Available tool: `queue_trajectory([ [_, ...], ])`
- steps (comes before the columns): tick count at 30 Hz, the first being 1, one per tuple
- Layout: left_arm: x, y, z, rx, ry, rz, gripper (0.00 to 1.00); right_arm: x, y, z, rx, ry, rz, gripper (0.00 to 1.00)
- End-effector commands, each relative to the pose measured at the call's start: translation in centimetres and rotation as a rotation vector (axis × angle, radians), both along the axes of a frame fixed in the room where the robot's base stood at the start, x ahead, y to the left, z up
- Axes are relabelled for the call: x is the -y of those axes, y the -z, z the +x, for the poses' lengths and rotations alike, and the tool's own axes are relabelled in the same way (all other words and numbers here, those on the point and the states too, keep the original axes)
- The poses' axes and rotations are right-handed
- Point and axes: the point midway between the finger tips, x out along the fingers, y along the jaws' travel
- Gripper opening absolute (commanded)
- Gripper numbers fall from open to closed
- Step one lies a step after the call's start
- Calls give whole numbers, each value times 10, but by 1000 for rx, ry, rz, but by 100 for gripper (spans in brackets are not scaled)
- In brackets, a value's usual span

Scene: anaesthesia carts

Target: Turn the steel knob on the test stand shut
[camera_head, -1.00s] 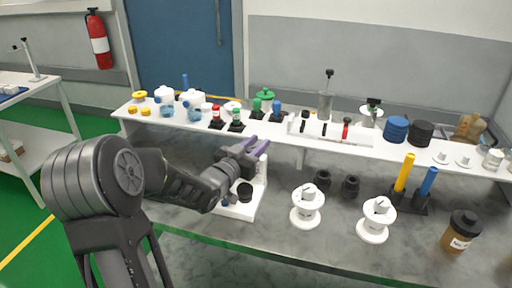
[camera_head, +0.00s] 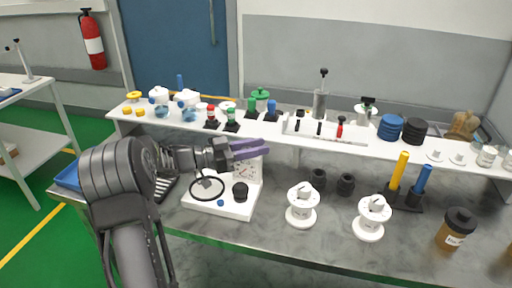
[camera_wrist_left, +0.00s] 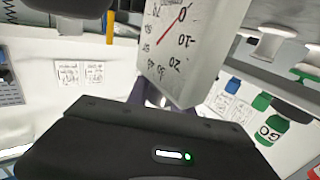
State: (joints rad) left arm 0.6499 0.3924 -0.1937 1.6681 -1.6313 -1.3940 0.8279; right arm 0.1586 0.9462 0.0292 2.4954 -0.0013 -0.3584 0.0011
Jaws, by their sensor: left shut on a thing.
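My right gripper is out of view.
A white raised shelf (camera_head: 290,140) with bottles and vials runs behind the stand. Two white spools (camera_head: 302,205) (camera_head: 371,218), black rollers, yellow and blue cylinders, and a brown jar (camera_head: 457,228) stand to the right. Bare bench lies between them.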

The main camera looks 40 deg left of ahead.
Motion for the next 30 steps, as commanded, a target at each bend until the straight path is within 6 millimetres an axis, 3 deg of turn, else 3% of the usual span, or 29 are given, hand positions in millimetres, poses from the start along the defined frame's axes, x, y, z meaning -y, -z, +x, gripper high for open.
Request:
queue_trajectory([
  [14, 1, -2, 0, 4, 22, -1, 0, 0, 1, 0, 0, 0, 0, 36],
  [15, 1, -2, 0, 4, 22, -1, 28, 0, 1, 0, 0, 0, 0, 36],
  [23, 1, -1, 0, 4, 21, 0, 49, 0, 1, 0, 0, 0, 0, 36],
  [30, 1, -1, 0, 2, 21, 0, 49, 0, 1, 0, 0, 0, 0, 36],
])
